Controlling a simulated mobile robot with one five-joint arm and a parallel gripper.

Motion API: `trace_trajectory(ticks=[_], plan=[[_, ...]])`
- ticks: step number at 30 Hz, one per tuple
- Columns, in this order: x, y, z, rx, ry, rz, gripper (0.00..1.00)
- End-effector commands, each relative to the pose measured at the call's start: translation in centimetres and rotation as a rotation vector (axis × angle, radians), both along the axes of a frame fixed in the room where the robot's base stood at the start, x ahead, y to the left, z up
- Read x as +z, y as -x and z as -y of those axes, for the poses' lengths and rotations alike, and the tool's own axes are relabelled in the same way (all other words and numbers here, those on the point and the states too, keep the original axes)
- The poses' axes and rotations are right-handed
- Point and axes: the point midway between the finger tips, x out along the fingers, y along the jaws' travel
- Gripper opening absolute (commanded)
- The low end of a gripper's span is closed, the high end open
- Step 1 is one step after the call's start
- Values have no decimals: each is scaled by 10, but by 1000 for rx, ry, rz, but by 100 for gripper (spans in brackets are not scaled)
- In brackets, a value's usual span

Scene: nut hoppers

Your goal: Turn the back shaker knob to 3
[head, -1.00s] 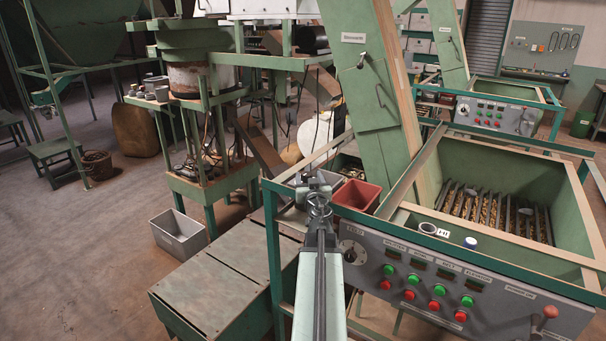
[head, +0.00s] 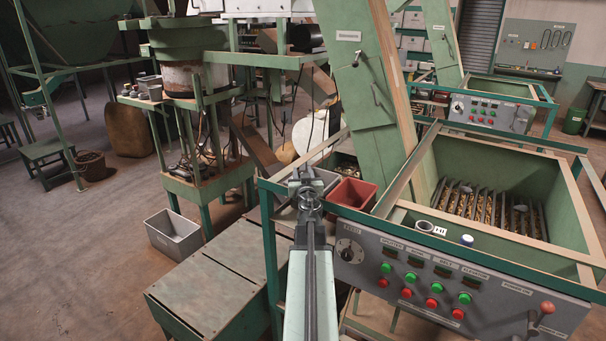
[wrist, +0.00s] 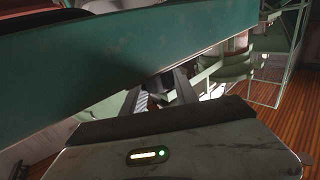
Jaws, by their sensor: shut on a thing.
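In the head view, the back control panel (head: 491,115) stands at the far right on the rear hopper frame. A small round knob (head: 459,105) sits at its left end; its setting is too small to read. A nearer, larger knob (head: 350,251) with a pale dial sits at the left of the front panel (head: 400,262). My gripper (head: 305,178) is beside the left corner of the front frame, well short of the back panel. Its fingers show beyond the teal rail in the wrist view (wrist: 166,95). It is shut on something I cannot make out.
The front hopper (head: 560,190) and its teal frame stand to the right. A red bin (head: 352,193) is close right of my gripper. A green-grey platform (head: 215,285) and grey bin (head: 174,235) are left. Open floor (head: 75,250) lies further left.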

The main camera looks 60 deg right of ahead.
Motion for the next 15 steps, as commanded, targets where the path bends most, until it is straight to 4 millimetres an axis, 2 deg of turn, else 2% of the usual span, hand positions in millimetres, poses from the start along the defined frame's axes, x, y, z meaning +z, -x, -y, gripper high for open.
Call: trace_trajectory(ticks=[5,15], plan=[[0,-3,-2,-101,0,0,0],[0,-4,1,-412,0,0,0]])
